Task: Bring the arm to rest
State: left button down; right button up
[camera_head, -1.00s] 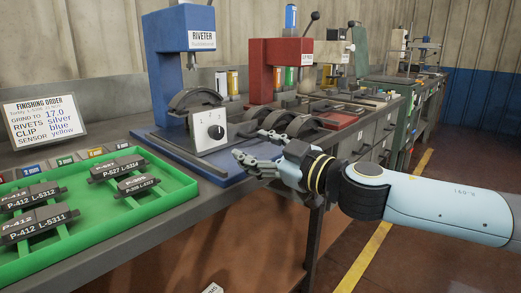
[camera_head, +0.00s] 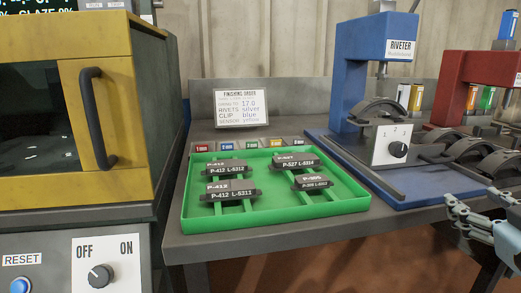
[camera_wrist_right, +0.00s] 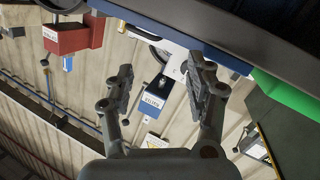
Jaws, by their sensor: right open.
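My right gripper (camera_head: 472,222) is at the right edge of the head view, in front of the blue riveter's base and the bench edge. In the right wrist view its two fingers (camera_wrist_right: 162,90) are spread apart with nothing between them. The blue riveter (camera_head: 378,70) stands behind it; in the right wrist view the riveter (camera_wrist_right: 157,102) shows between and beyond the fingers. The rest of my right arm is outside the head view. My left gripper is not in view.
A yellow machine (camera_head: 105,115) with a handle is at left, above a knob panel (camera_head: 101,277). A red press (camera_head: 480,75) is at right.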

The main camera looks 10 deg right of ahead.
jog(key=s+a+f+m+g, duration=0.3)
jog(key=s+f+g, duration=0.5)
jog(key=s+f, duration=0.3)
jog(key=s+a+f+n+g+y, duration=0.35)
jog(key=s+a+f+g, duration=0.2)
jog(key=s+a, duration=0.45)
jog(key=s+d+f+m+g, duration=0.1)
jog(key=s+d+f, duration=0.1)
jog(key=f, duration=1.1)
jog(key=s+d+f, duration=0.1)
jog(key=s+f, duration=0.1)
jog(key=f, duration=1.1)
jog(key=s+d+f+g, duration=0.1)
jog(key=s+f, duration=1.2)
jog(key=s, duration=0.4)
jog(key=shift+s, duration=0.3)
jog(key=shift+f+m, duration=0.1)
jog(key=shift+m, duration=0.15)
